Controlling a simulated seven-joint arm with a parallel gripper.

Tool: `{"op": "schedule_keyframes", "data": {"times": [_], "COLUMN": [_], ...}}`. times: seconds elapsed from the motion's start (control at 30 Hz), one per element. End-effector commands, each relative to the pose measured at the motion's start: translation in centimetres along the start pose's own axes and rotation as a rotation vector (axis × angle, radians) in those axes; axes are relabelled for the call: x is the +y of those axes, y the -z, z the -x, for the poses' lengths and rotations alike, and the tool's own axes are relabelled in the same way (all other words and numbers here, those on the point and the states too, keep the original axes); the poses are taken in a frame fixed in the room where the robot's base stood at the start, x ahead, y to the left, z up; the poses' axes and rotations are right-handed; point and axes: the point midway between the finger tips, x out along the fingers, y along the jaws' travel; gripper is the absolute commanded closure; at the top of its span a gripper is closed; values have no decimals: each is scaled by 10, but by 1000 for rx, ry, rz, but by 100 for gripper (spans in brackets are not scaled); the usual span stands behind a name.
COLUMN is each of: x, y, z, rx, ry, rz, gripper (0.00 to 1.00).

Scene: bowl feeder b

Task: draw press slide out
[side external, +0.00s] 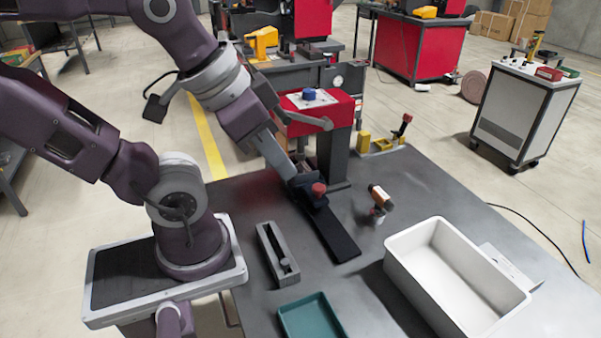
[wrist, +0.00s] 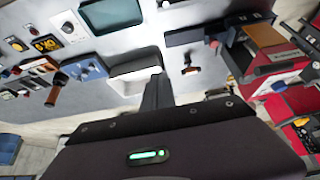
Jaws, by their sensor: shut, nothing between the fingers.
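The press (side external: 325,120) is a red-topped machine with a dark column at the back of the dark workbench. Its slide (side external: 312,198), a dark block with a red knob on top, sits at the press end of a long black rail (side external: 338,238). The slide and knob also show in the wrist view (wrist: 214,43), near the red press (wrist: 284,100). My gripper (side external: 293,177) is shut and empty, pointing down close to the slide's left side in the side view. I cannot tell whether it touches the slide. In the wrist view the shut fingers (wrist: 158,92) stand apart from the knob.
A white bin (side external: 407,243) stands right of the rail, with an orange-brown tool (side external: 380,197) upright between them. A grey slotted fixture (side external: 271,255) and a teal tray (side external: 311,318) lie on the left and front. Yellow blocks (side external: 375,143) stand right of the press.

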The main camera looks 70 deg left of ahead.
Motion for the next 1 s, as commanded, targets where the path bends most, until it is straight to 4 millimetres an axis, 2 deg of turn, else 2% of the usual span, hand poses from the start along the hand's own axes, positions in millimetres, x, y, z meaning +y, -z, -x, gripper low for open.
{"op": "schedule_keyframes", "data": {"times": [0.1, 0.17, 0.23, 0.37, 0.43, 0.53, 0.6, 0.7, 0.8, 1.0], "x": [0, -1, -6, -35, -57, -93, -117, -145, -162, -173], "y": [0, 2, 12, 53, 76, 97, 102, 99, 91, 76], "z": [0, 0, -4, -33, -60, -111, -148, -194, -222, -245], "rx": [0, -6, -44, -220, -341, -514, -623, -741, -811, -843], "ry": [0, 3, 24, 87, 105, 95, 68, 19, -21, -43], "rz": [0, -6, -40, -210, -329, -494, -595, -710, -779, -813], "gripper": [98, 86, 72, 49, 49, 49, 49, 49, 49, 49]}}
